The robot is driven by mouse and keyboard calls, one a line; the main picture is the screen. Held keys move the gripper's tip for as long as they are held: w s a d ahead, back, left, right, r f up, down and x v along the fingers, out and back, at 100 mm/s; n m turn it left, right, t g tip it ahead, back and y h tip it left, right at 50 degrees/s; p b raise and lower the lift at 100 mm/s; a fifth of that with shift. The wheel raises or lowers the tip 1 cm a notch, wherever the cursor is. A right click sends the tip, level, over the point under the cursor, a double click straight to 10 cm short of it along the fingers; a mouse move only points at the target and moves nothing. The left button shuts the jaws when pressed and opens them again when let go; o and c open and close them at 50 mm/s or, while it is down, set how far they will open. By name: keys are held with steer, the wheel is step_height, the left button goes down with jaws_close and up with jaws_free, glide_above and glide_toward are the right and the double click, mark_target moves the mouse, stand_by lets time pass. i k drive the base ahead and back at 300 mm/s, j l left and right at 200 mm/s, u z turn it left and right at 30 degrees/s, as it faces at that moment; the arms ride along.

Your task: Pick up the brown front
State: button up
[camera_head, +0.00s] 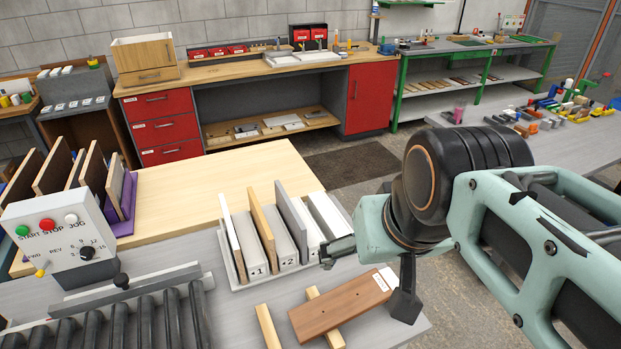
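A brown board with a white label near its right end, the brown front (338,308), lies flat across two pale wooden strips on the grey table at the lower middle. My gripper (364,287) hangs over the board's right end. Its two dark fingers are spread wide apart, with nothing seen between them. One finger is above the board's far side, the other near its right end. I cannot tell the exact height above the board.
A rack (236,272) with upright boards and numbered slots stands just behind the board. A control box (62,236) and a roller conveyor (125,322) are at left. More brown boards (92,195) stand in a purple-ended rack. The pale wooden tabletop (185,190) has clear room.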

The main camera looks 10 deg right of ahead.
mark_target(316, 317)
steer(key=l, duration=1.1)
steer(key=l+u, duration=0.2)
steer(key=l, duration=0.2)
steer(key=k+l+u, duration=0.2)
steer(key=l, duration=0.15)
steer(key=i+j+z, duration=0.3)
steer(key=j, duration=0.15)
